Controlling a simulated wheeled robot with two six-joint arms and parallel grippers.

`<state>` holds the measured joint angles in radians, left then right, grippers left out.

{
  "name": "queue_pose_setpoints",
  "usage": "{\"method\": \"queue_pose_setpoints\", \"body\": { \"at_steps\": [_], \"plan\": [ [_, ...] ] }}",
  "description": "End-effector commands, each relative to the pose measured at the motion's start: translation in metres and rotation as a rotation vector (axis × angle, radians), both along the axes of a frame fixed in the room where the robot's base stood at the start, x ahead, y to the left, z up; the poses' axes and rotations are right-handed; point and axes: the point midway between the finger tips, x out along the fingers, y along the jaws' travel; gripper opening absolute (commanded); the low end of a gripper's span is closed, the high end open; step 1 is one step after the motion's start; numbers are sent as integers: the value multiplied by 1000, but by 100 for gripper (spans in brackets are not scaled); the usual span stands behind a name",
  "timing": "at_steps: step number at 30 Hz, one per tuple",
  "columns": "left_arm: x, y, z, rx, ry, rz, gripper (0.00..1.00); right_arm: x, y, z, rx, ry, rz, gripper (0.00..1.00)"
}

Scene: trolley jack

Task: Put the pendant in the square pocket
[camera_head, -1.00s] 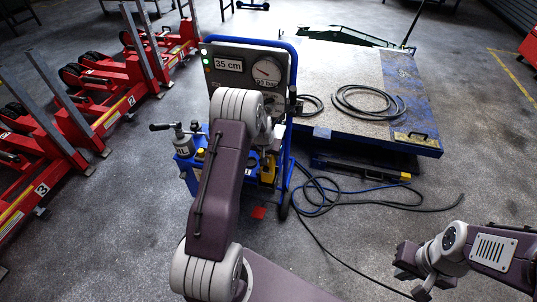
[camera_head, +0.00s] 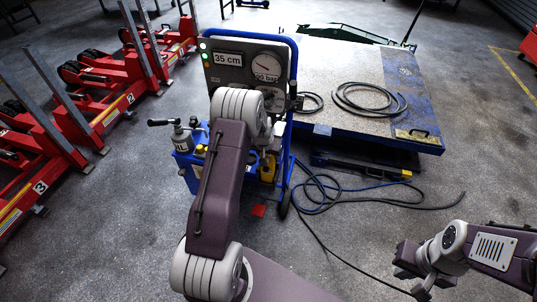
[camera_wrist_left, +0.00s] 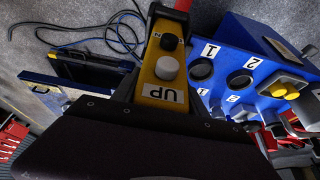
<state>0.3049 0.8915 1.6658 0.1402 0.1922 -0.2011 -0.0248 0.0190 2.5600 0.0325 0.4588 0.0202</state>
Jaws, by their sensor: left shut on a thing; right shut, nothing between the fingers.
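In the head view, yellow by the blue cart (camera_head: 268,168) appears to be the pendant; my left arm hides most of the grip. The cart's blue panel (camera_wrist_left: 222,88) has round dark holes marked 1 and 2, right of the pendant. I cannot make out the square pocket for certain. My right gripper (camera_head: 421,290) is shut and empty at lower right.
A gauge panel (camera_head: 245,65) stands on the cart. A lift table (camera_head: 350,75) with a coiled hose is to the right. Blue and black hoses (camera_head: 330,195) lie on the floor. Red wheel lifts (camera_head: 100,95) stand at left. The front floor is open.

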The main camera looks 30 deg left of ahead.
Motion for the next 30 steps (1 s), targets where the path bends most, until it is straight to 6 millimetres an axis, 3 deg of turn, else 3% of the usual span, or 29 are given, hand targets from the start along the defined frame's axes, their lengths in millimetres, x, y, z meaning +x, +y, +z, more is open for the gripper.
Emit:
{"method": "queue_pose_setpoints", "body": {
  "at_steps": [23,24,26,30],
  "plan": [
    [0,0,-20,0,-1,0,0,0,0,-16,0,0,0,0],
    [0,0,-19,0,-2,0,56,0,0,-15,0,0,0,0],
    [0,0,-19,0,-1,0,73,0,0,-15,0,0,0,0],
    [0,0,-19,0,-1,0,76,0,0,-15,0,0,0,0]
  ]
}}
